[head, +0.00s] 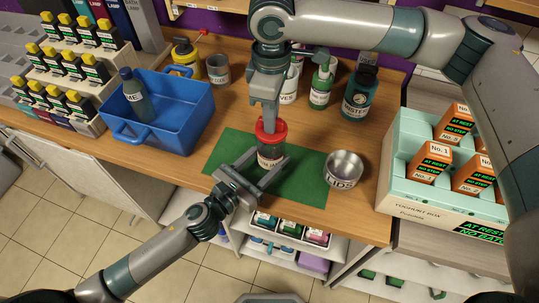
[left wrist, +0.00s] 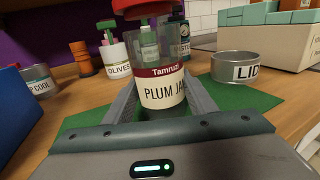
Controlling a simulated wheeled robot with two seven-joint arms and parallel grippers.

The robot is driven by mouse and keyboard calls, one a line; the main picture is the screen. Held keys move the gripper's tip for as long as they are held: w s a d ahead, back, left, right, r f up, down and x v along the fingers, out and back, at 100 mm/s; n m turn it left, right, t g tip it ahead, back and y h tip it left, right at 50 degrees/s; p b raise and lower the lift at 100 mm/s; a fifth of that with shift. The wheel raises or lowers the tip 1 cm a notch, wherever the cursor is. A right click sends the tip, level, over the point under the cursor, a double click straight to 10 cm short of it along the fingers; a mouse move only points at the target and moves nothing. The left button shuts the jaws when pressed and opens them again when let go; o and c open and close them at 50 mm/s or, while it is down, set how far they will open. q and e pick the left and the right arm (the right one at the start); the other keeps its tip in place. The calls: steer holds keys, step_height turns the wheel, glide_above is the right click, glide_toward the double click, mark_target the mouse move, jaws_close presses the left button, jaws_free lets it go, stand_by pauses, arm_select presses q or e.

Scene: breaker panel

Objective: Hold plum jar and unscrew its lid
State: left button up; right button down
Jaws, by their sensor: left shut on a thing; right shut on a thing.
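The plum jar (head: 270,158) stands upright on the green mat (head: 225,158), clear glass with a white label that reads plum in the left wrist view (left wrist: 162,92). My left gripper (head: 266,168) is shut on the jar's body from the front, one finger on each side. My right gripper (head: 270,121) points down from above and is shut on the lid. I cannot tell whether the lid's thread is loose.
A metal bowl marked for lids (head: 343,170) stands right of the jar. A blue basket (head: 165,118) holding a bottle is at left. Several bottles, including a dark teal one (head: 358,95), stand behind. A pale yoghurt box (head: 440,207) is at right. The mat's left part is clear.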

arm_select(q)
steer(key=shift+a+f, duration=0.1)
steer(key=shift+f, duration=0.05)
arm_select(e)
steer(key=shift+r, duration=0.75)
arm_select(q)
steer(key=shift+w, duration=0.1)
steer(key=o, duration=1.2)
arm_select(e)
steer(key=shift+w, duration=0.1)
arm_select(q)
steer(key=shift+o, duration=0.2)
steer(key=shift+v, duration=6)
arm_select(e)
steer(key=shift+a, duration=0.1)
